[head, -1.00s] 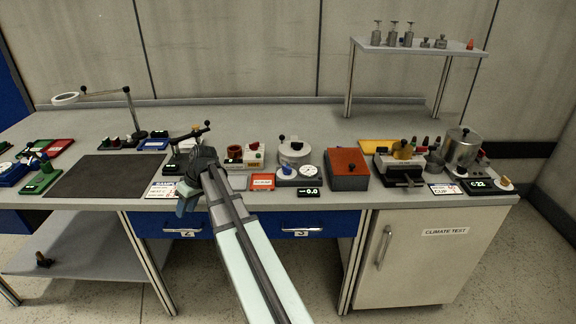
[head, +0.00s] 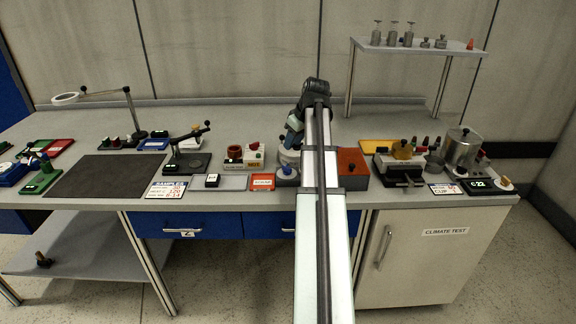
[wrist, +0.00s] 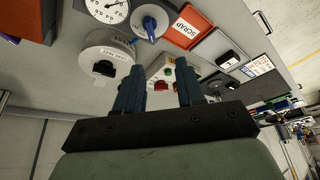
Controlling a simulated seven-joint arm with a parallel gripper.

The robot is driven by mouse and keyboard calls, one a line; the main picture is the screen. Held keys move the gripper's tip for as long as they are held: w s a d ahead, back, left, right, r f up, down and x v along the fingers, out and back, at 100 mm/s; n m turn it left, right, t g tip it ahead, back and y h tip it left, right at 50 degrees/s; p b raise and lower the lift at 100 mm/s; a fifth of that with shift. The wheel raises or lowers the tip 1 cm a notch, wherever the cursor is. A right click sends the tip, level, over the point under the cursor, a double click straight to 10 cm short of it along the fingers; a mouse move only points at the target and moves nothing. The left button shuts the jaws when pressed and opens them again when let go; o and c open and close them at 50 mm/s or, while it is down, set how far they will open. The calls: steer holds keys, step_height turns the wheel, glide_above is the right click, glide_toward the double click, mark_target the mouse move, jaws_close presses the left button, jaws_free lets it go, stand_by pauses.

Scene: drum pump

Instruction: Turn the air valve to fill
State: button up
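The blue air valve knob (wrist: 150,22) sits on a round white dial plate near the top of the wrist view, next to a white gauge (wrist: 108,10). In the head view the blue knob (head: 286,170) shows just left of my arm. The white drum (wrist: 98,50) with a black lid knob stands close by; my arm hides most of it in the head view. My gripper (wrist: 158,75) is open and empty, pointing down above the bench near the drum. The valve lies beyond its fingertips, not between them. The knob's exact setting is hard to read.
A red scrap tray (wrist: 185,27) is beside the valve. A white box with red and green buttons (wrist: 163,73) shows behind the fingers. An orange-brown block (head: 352,166) is right of my arm. The dark mat (head: 108,175) at left is clear.

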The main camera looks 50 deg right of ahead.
mark_target(287, 167)
steer(key=x, duration=0.4)
steer(key=d+x, duration=0.1)
steer(key=x, duration=0.3)
steer(key=s+x, duration=0.1)
steer(key=x, duration=0.4)
steer(key=shift+d+f, duration=0.15)
steer(key=shift+d, duration=0.15)
steer(key=shift+c, duration=0.2)
jaws_close()
